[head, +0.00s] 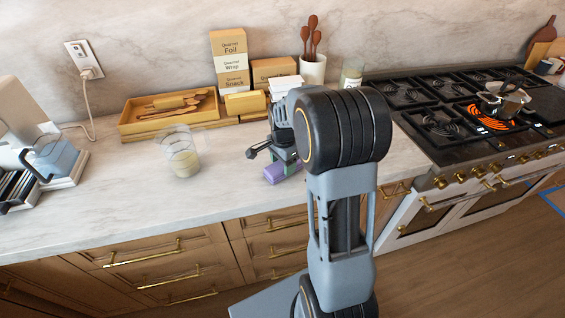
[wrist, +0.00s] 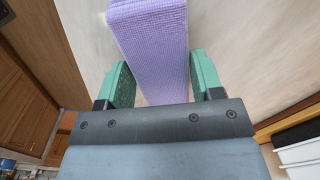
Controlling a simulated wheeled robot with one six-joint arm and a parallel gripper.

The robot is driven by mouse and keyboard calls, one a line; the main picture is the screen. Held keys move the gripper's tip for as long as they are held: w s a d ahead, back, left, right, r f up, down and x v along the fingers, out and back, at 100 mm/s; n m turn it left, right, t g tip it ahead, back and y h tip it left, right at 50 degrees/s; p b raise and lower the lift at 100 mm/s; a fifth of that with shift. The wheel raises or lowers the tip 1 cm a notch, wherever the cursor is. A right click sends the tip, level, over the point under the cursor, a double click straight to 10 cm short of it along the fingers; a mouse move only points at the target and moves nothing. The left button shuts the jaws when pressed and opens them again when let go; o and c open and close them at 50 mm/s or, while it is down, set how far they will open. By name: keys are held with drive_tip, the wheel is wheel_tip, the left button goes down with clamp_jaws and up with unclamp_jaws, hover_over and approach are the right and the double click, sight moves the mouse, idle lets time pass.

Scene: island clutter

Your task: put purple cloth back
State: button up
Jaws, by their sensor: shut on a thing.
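The purple cloth (head: 275,173) is a folded, textured block at the front part of the marble counter, left of the stove. In the wrist view the cloth (wrist: 150,45) runs lengthwise between two green fingers. My gripper (head: 286,165) points down and is shut on it; the fingers also show in the wrist view (wrist: 158,80). My arm hides part of the gripper and of the counter behind it. I cannot tell whether the cloth rests on the counter or is held just above it.
A clear glass jar (head: 184,152) stands to the left. Behind are a wooden tray (head: 140,128) of utensils, labelled boxes (head: 229,62) and a white crock (head: 313,70) of spoons. The stove (head: 440,150) at right has a glowing orange burner under a pot (head: 503,103). The front-left counter is clear.

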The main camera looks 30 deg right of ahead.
drive_tip(key=shift+f, duration=0.25)
drive_tip(key=o, duration=1.1)
drive_tip(key=shift+r, duration=0.1)
wheel_tip(320, 180, up, 12)
drive_tip(key=s+a+n+t, duration=0.2)
drive_tip(key=s+a+n, duration=0.2)
drive_tip(key=s+n, duration=0.4)
drive_tip(key=s+a+f+n+t, duration=0.1)
drive_tip(key=s+a+n+t, duration=0.1)
drive_tip(key=s+a+n, duration=0.3)
drive_tip(key=s+n, duration=0.3)
drive_tip(key=shift+a+f, duration=0.25)
